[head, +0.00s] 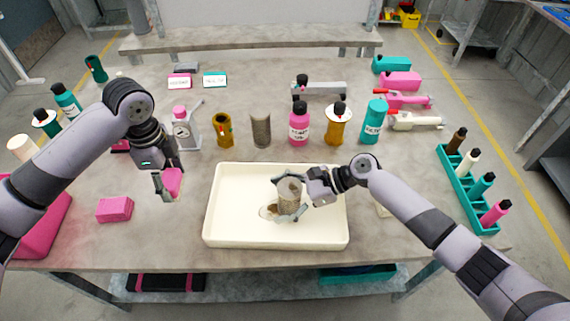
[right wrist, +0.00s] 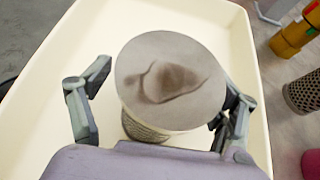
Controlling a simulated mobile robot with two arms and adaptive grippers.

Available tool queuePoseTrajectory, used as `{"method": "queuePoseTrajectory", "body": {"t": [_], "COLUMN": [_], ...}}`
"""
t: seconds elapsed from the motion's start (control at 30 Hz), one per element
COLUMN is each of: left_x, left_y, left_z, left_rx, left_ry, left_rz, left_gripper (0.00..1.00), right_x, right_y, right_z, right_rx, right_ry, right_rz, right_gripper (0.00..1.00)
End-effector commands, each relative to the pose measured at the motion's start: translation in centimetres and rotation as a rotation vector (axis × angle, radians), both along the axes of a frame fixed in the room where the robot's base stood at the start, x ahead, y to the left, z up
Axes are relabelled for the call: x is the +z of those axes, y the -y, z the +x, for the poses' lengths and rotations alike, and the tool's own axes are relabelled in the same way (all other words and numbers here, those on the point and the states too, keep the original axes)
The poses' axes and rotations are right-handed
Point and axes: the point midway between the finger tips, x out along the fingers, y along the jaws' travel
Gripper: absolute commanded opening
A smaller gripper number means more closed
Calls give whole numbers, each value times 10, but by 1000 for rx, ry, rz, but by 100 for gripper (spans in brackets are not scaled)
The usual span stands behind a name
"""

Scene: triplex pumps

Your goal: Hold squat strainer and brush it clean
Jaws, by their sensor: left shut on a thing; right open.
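A squat strainer (head: 291,190) with a grey mesh side is at the cream tray (head: 225,225), between the fingers of my right gripper (head: 284,197). In the right wrist view its pale round face (right wrist: 180,60) carries a dark brown smear. The fingers of my right gripper (right wrist: 158,115) stand apart on both sides of it. Whether they touch it, I cannot tell. My left gripper (head: 170,186) is shut on a pink object (head: 174,180), left of the tray and above the table. The fingers partly hide that object, and I cannot make out bristles.
A pink block (head: 115,209) lies left of the tray. Behind the tray stand a mustard cylinder (head: 222,130), a taller mesh strainer (head: 260,129) and several bottles. A teal rack (head: 450,180) with bottles is at the right. The tray's left part is clear.

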Motion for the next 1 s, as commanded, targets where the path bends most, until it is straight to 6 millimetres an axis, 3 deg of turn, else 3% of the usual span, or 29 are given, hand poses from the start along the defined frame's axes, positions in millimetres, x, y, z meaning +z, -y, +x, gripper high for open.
{"method": "queuePoseTrajectory", "body": {"t": [0.23,0.5,0.87,1.0], "left_x": [0,0,0,0], "left_y": [0,0,0,0], "left_z": [0,0,0,0], "left_rx": [0,0,0,0], "left_ry": [0,0,0,0], "left_rz": [0,0,0,0], "left_gripper": [25,25,25,25], "right_x": [0,0,1,7], "right_y": [0,0,1,14], "right_z": [0,0,0,1], "right_rx": [0,0,0,-3], "right_ry": [0,0,0,1], "right_rz": [0,0,0,-1], "right_gripper": [82,100,100,100]}}
